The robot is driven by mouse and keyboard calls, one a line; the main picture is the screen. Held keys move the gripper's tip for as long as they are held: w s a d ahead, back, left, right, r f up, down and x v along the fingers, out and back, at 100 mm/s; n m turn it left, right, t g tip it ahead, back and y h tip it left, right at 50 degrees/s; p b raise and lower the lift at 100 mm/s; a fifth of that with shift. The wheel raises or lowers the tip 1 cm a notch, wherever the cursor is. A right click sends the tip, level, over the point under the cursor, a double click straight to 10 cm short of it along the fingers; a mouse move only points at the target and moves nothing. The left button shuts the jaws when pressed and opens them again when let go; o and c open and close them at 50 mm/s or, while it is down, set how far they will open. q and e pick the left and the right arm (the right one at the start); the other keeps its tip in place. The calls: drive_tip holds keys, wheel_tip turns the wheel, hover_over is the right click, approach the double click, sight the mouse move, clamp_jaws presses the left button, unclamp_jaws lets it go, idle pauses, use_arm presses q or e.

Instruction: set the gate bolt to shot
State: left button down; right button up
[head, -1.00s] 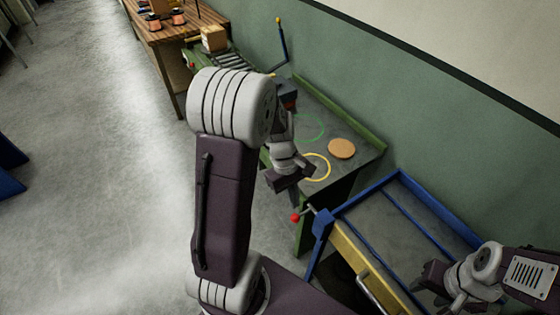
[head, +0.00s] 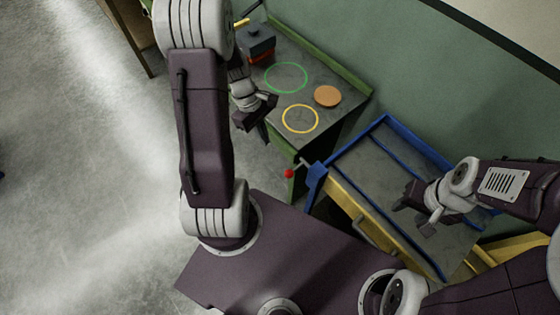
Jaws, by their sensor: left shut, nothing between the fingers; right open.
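A small metal rod with a red ball knob (head: 289,173) sticks out at the near left corner of the blue-framed table, beside the green bench. It looks like the bolt, but I cannot tell its setting from here. My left gripper (head: 262,114) is shut and empty, up and left of the red knob and apart from it, near the front edge of the green bench. My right gripper (head: 412,212) is open and empty, over the blue-framed table, well right of the knob.
The green bench (head: 318,68) carries a green ring (head: 286,77), a yellow ring (head: 300,118), a round tan disc (head: 328,96) and a dark box-like device (head: 257,42). The blue-framed table (head: 345,150) has a yellow front with a handle.

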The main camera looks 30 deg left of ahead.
use_arm(q)
drive_tip(key=s+d+f, duration=0.1)
drive_tip(key=d+f, duration=0.5)
drive_tip(key=f, duration=0.3)
drive_tip(key=shift+s+d+b, duration=0.25)
drive_tip(key=shift+b, duration=0.2)
